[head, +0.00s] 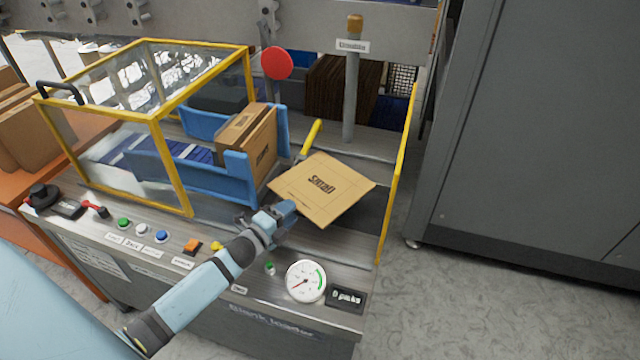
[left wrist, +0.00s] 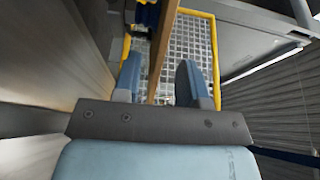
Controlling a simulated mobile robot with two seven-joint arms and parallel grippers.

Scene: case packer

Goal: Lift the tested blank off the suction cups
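The tested blank (head: 322,188) is a flat tan cardboard sheet marked "Small", lying tilted over the right part of the machine. The suction cups are hidden, apparently beneath it. My left gripper (head: 284,212) is at the blank's near left edge. In the left wrist view the blank (left wrist: 164,40) shows edge-on as a thin brown strip between the two blue fingers. Gaps show on both sides of the strip, so the fingers are open around the edge and not closed on it. My right gripper is in neither view.
A yellow handle (head: 312,138) and grey post (head: 350,95) rise behind. A round gauge (head: 306,281) and buttons line the front panel. A yellow-edged guard (head: 396,170) bounds the right.

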